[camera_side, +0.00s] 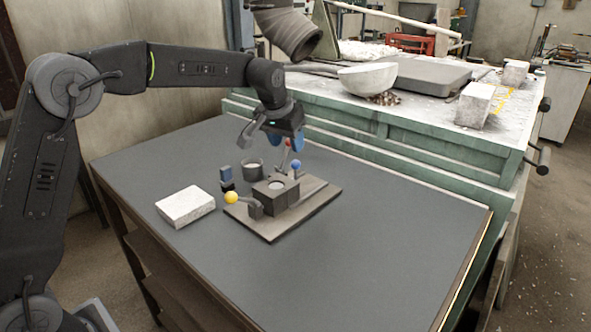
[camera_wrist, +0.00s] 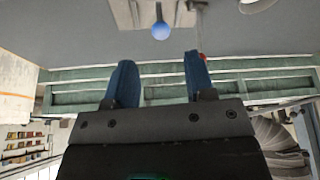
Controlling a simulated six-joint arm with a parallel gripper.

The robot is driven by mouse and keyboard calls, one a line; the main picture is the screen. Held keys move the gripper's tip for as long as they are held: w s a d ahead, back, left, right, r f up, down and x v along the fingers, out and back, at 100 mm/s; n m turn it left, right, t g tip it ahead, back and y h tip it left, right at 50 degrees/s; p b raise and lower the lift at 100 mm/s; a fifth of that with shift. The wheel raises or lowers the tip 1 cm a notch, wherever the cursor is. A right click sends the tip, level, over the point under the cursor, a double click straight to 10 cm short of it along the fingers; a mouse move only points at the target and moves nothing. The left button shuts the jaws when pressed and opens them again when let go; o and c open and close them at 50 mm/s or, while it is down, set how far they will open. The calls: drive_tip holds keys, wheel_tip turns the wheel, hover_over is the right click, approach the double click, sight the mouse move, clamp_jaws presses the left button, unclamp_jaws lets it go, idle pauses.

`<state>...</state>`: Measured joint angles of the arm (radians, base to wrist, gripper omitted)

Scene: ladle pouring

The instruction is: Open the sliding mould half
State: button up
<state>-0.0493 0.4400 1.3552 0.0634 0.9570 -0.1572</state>
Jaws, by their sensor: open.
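The mould is a dark block (camera_side: 275,196) with a pale round opening on top, on a flat base plate (camera_side: 318,199). The seam between its halves is too small to make out. A blue ball knob (camera_side: 296,164) stands at its far right; it also shows in the wrist view (camera_wrist: 161,30), lying beyond and between my fingertips. A yellow knob (camera_side: 232,197) on a lever is at the mould's near left. A red knob (camera_wrist: 201,57) is partly hidden by a finger. My gripper (camera_wrist: 158,58) has two blue fingers, open and empty, above the mould's far side.
A dark cup (camera_side: 253,170) stands behind the mould, with a small dark-blue block (camera_side: 227,178) to its left. A white brick (camera_side: 185,206) lies at left. The dark tabletop (camera_side: 350,250) is clear at front and right. A green cabinet (camera_side: 400,140) stands behind.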

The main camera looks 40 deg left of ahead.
sight(294, 163)
drive_tip(key=x, duration=1)
drive_tip(key=shift+f, duration=0.35)
drive_tip(key=shift+c, duration=0.4)
clamp_jaws()
